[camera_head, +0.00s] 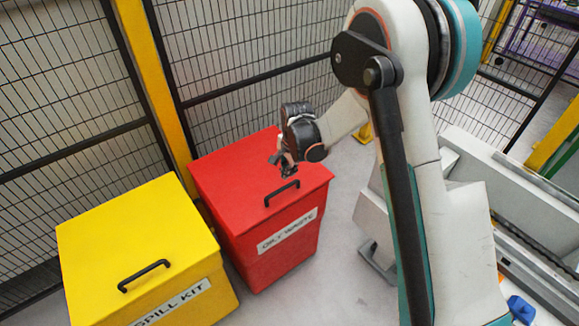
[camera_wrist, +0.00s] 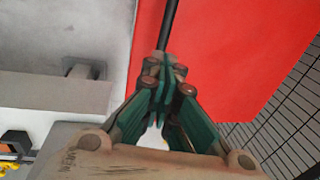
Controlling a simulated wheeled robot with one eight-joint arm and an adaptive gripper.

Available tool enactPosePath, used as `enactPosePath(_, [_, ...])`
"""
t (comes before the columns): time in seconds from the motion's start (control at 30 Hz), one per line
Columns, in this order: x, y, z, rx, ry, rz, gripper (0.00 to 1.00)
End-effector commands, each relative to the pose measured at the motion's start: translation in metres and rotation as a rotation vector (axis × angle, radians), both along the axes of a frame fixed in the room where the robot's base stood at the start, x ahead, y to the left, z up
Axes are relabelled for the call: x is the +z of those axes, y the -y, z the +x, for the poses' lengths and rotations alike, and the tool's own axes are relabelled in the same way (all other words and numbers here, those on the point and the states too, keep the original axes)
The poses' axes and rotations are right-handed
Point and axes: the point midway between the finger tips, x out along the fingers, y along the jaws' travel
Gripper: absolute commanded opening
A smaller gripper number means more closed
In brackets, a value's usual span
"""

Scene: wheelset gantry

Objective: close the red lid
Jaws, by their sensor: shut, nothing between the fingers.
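The red lid (camera_head: 235,183) lies flat on top of the red oily waste bin (camera_head: 275,262), with no gap that I can see. Its black handle (camera_head: 282,194) is near the front edge. My gripper (camera_head: 288,170) is over the lid, just behind the handle; I cannot tell whether it touches the lid. In the wrist view my gripper (camera_wrist: 163,68) is shut and empty, with its fingers together. The red lid (camera_wrist: 225,60) fills much of the background there. A dark bar (camera_wrist: 169,25), seemingly the handle, runs up from behind the fingertips.
A yellow spill kit bin (camera_head: 135,245) with its lid down stands left of the red bin. A black mesh fence (camera_head: 245,45) with a yellow post (camera_head: 160,80) runs behind both. Grey floor (camera_head: 335,235) is open right of the red bin.

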Motion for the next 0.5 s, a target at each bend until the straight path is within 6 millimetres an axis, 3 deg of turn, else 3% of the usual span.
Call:
enactPosePath(0.03, [-0.014,-0.001,0.002,0.000,0.000,0.000,0.00])
enactPosePath(0.2, [-0.042,-0.003,0.006,0.000,0.000,0.000,0.00])
enactPosePath(0.5, [-0.061,-0.005,0.009,0.001,0.001,0.000,0.00])
